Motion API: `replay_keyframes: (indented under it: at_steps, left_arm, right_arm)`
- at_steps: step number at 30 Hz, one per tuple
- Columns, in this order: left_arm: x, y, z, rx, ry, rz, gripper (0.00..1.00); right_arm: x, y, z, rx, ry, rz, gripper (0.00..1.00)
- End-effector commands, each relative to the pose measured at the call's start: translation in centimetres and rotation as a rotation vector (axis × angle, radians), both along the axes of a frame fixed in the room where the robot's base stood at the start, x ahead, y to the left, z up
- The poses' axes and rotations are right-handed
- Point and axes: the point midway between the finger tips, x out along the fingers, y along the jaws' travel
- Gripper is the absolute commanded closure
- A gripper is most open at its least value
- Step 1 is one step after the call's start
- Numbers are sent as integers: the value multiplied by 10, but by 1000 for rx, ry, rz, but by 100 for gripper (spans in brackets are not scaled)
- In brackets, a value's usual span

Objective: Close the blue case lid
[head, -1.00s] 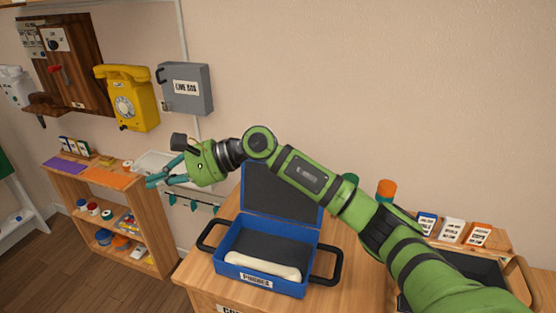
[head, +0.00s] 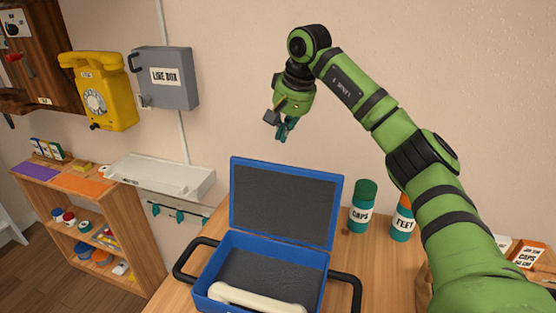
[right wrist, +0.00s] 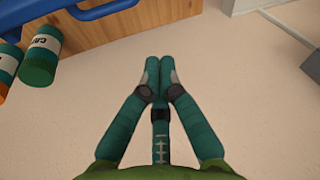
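The blue case (head: 262,272) stands on the wooden table with its lid (head: 284,200) open and upright at the back. Its lining is dark grey, and a cream handset (head: 256,299) lies at its front. My right gripper (head: 283,136) is above and behind the raised lid, near the wall, pointing down and touching nothing. In the right wrist view its teal fingers (right wrist: 160,66) meet at the tips with nothing between them. A blue edge of the case (right wrist: 80,8) shows at the top left there. My left gripper is not in view.
A green-capped jar (head: 362,207) and an orange-capped jar (head: 402,218) stand right of the lid. Black handles (head: 190,260) stick out from the case sides. A white tray (head: 160,177), grey line box (head: 166,78) and yellow phone (head: 102,90) are on the wall at left.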

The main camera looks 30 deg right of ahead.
Motion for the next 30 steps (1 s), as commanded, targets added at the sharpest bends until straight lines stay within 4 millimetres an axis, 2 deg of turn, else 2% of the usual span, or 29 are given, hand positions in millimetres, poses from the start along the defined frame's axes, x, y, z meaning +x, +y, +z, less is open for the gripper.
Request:
replay_keyframes:
  at_steps: [5, 16, 18, 24, 30]
  left_arm:
    - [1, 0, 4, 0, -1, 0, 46]
    - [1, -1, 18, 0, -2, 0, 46]
    - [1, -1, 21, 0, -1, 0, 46]
    - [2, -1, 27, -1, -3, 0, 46]
    - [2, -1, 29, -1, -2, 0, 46]
  right_arm:
    - [6, 2, -22, 1, 8, 0, 100]
    - [31, 7, -96, 2, 8, 0, 100]
    - [22, 9, -87, 1, -1, 3, 100]
    - [4, 16, -80, 0, 2, 2, 100]
    - [-4, 18, -77, 1, 3, 1, 100]
